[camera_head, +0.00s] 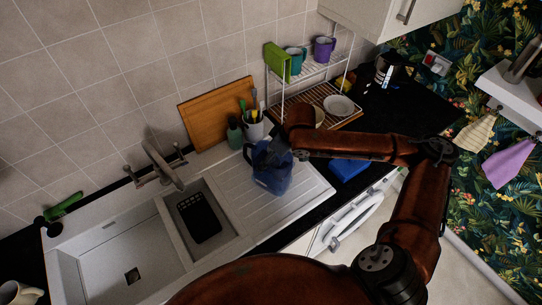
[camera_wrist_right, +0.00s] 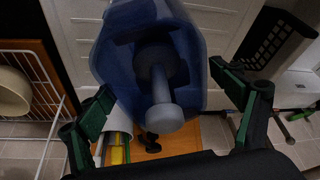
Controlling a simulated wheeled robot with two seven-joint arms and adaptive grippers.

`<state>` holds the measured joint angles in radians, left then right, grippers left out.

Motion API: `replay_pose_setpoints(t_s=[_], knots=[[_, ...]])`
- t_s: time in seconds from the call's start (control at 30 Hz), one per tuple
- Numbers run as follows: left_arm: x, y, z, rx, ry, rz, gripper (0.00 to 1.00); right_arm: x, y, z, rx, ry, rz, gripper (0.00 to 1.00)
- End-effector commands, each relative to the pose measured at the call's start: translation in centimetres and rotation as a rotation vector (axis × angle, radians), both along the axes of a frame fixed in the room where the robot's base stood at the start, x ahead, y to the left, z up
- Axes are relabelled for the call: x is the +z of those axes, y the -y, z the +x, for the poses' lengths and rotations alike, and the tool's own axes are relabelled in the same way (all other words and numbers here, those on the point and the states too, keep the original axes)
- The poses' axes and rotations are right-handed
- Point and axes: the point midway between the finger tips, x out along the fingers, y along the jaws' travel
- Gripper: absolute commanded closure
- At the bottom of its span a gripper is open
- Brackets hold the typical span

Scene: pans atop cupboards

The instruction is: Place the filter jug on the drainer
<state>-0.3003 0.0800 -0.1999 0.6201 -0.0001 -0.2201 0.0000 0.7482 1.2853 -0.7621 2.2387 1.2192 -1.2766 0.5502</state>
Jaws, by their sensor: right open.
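In the right wrist view the jug (camera_wrist_right: 150,50) fills the space ahead of my right gripper (camera_wrist_right: 165,105). Its green-tipped fingers are wide apart, one on each side of the jug, with visible gaps. My left gripper is not in view.
A utensil pot (camera_head: 253,128), a green bottle (camera_head: 235,134) and a wooden board (camera_head: 208,112) stand behind the jug. A wire rack (camera_head: 310,72) with mugs and bowls is at the back right. A blue item (camera_head: 348,168) lies on the counter. The sink (camera_head: 130,250) is left.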

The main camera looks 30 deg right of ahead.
Motion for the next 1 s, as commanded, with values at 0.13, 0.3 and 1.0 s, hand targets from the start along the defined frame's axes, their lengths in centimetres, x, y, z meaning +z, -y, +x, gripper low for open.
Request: replay_pose_setpoints(t_s=[0.13,0.3,1.0], knots=[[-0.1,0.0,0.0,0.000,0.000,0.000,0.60,0.2,0.0,0.0,0.001,0.002,-0.001,0.14],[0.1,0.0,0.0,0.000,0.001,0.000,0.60,2.2,0.5,-0.6,-0.001,0.004,-0.003,0.14],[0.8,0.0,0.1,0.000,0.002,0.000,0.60,11.3,2.3,-4.0,0.000,-0.001,-0.001,0.14]])
